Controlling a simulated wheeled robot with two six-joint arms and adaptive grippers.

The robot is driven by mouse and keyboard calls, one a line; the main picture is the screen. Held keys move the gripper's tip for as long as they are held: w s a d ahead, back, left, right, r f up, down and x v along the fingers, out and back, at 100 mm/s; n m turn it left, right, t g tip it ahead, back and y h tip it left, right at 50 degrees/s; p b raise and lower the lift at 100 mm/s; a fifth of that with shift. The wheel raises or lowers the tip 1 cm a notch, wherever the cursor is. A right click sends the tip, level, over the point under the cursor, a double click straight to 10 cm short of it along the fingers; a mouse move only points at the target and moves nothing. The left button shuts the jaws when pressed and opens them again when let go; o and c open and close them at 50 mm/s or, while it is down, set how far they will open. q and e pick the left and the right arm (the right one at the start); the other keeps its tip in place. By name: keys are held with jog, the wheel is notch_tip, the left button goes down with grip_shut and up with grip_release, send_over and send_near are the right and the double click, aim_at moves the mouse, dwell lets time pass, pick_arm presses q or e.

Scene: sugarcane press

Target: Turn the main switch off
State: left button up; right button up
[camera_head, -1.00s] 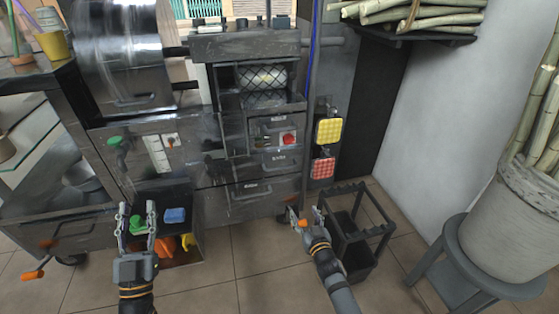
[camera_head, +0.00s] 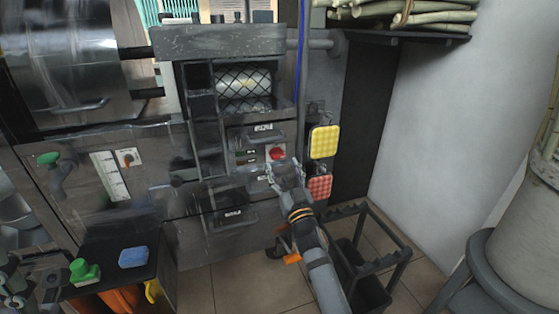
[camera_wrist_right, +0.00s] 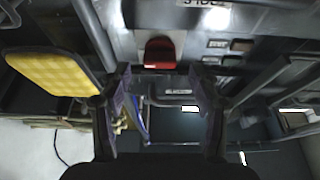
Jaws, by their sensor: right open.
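The main switch appears to be the red knob (camera_head: 277,152) on a light plate in the machine's front panel. In the right wrist view the red knob (camera_wrist_right: 160,53) sits above the gap between my fingers. My right gripper (camera_head: 284,172) is open and empty, just below the knob in the head view and partly covering the panel there. Its two fingers stand wide apart in the right wrist view (camera_wrist_right: 168,100). Whether they touch the knob cannot be told; a gap shows in the wrist view. My left gripper (camera_head: 32,287) is at the lower left edge, partly cut off, fingers apart.
Yellow (camera_head: 324,141) and red (camera_head: 319,187) pads hang right of the panel, close to my right gripper. A small orange switch (camera_head: 128,158) and green-handled tap (camera_head: 48,160) are at left. A dark rack (camera_head: 375,252) stands on the floor.

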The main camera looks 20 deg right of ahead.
aim_at(277, 155)
jog(key=shift+x, duration=1.6)
jog(key=shift+f, duration=0.1)
jog(key=c, duration=1.2)
